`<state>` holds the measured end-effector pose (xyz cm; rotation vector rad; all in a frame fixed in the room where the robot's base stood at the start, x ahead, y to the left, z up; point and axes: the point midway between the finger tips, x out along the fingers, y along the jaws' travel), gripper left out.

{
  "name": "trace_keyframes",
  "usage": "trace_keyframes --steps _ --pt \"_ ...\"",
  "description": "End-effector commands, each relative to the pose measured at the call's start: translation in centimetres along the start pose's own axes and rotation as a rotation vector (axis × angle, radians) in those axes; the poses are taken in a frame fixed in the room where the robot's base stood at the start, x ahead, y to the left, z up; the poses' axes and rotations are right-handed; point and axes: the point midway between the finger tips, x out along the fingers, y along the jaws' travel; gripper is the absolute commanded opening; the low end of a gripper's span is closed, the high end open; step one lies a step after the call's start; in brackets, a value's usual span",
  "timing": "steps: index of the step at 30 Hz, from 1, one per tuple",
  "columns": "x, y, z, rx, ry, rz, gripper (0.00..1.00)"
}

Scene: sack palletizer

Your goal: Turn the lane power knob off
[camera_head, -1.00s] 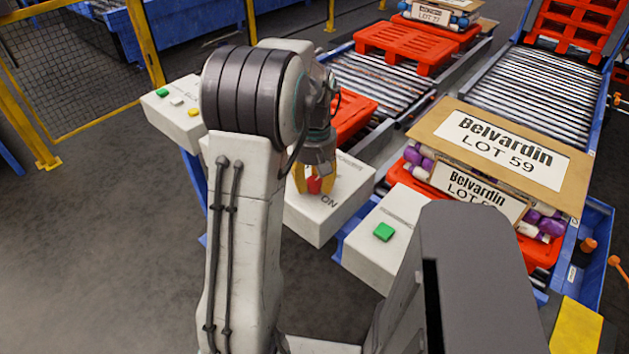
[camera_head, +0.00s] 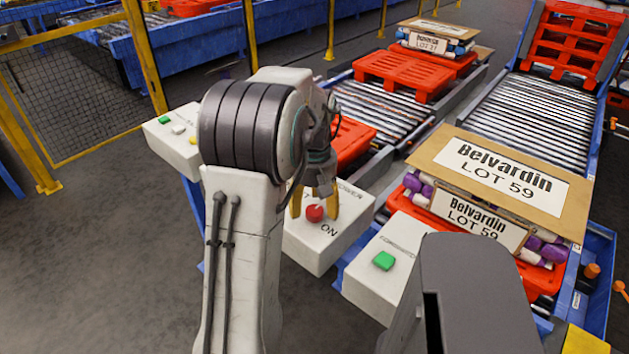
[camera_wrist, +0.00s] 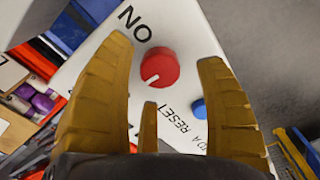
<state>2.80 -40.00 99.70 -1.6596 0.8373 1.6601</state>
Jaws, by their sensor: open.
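The red knob (camera_head: 315,213) sits on the top of a white box (camera_head: 311,250), with black lettering "ON" and part of "POWER" near it. In the wrist view the round knob (camera_wrist: 160,68) shows whole, and its white mark points to the lower left, not at the "ON" lettering. My gripper (camera_head: 315,205) is open above the box, with its yellow fingers spread on either side of the knob. No finger visibly touches the knob. In the wrist view my gripper (camera_wrist: 165,62) holds nothing. The left finger hides part of the box's lettering.
A blue button (camera_wrist: 199,108) with "RESET" lettering is close to the right finger. Another white box with a green button (camera_head: 383,260) stands to the right. A further button box (camera_head: 178,140) is at the left.

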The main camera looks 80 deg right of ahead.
Motion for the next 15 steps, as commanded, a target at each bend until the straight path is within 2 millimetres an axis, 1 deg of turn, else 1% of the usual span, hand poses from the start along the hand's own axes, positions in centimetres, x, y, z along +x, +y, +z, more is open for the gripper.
trace_keyframes --steps 1,9,15 --pt "-0.9 0.0 0.0 0.0 0.004 0.003 0.65" --pt "-5.6 0.1 -0.1 0.0 0.004 0.003 0.65" --pt "-8.2 0.0 0.0 0.0 0.001 0.001 0.65"
